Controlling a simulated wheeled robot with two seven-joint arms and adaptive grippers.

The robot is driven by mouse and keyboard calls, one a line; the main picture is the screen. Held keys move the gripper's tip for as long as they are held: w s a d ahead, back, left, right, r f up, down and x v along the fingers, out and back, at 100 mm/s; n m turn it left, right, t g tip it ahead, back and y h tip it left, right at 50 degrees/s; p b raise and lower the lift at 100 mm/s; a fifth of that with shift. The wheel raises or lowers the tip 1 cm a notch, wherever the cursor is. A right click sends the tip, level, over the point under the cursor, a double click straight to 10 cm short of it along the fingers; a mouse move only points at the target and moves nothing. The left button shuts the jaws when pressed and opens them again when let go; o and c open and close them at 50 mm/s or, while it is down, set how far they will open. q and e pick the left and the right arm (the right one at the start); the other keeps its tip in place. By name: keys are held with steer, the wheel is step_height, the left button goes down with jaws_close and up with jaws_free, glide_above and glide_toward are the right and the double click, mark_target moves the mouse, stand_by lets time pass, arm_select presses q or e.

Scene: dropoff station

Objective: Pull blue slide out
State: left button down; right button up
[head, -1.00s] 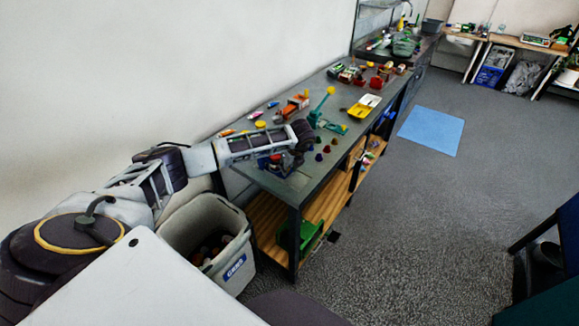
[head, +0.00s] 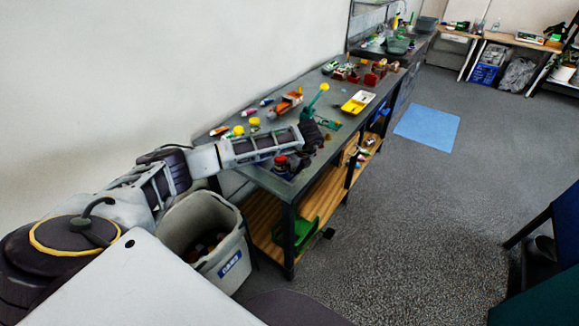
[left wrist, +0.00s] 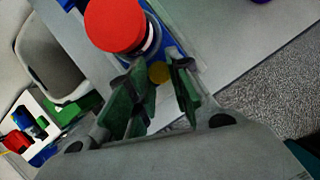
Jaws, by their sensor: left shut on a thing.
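A device with a round red top (left wrist: 114,24) and a blue part (left wrist: 176,48), which I take for the blue slide, lies just ahead of my left gripper (left wrist: 158,78) in the left wrist view. A small yellow disc shows between the green fingers. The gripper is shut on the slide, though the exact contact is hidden. In the head view the red-topped device (head: 282,162) stands near the table's close end, below my left arm. My right gripper is not in view.
The long dark workbench (head: 262,178) carries a green lever tool (head: 314,103), a yellow tray (head: 357,102) and several small parts. A grey bin (head: 203,238) stands by its close end. A green box (head: 297,234) is on the lower shelf.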

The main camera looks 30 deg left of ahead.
arm_select(q)
steer(key=shift+w+d+r, duration=0.1)
steer(key=shift+d+r, duration=0.1)
steer(key=shift+d, duration=0.95)
steer(key=c, duration=1.3)
jaws_free()
steer(key=shift+d+f, duration=0.1)
steer(key=shift+d, duration=0.1)
steer(key=shift+o, duration=0.2)
steer(key=shift+a, duration=0.15)
steer(key=v, duration=1.2)
